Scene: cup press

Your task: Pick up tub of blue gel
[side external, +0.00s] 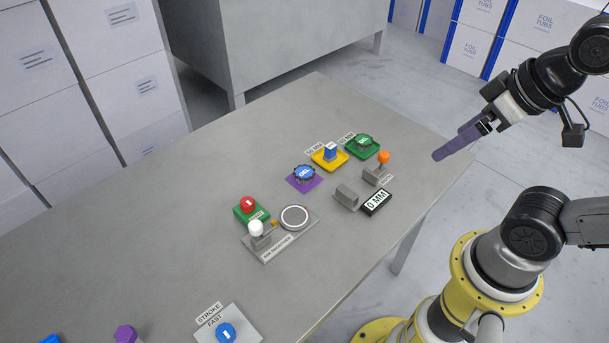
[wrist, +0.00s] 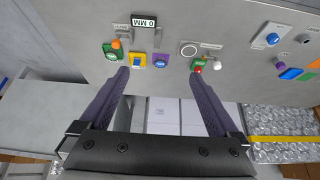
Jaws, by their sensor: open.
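The tub of blue gel (side external: 304,172) has a round blue lid with white lettering. It sits upright on a purple square mat (side external: 292,183) on the grey table. In the wrist view the tub (wrist: 160,60) lies past my fingertips, between them in the picture. My gripper (side external: 438,155) is open and empty, raised near the table's right end, well apart from the tub. In the wrist view both dark purple fingers of my gripper (wrist: 159,73) are spread wide.
A press plate (side external: 270,248) with a white knob and red button (side external: 248,204) stand left. The rear tabletop is clear.

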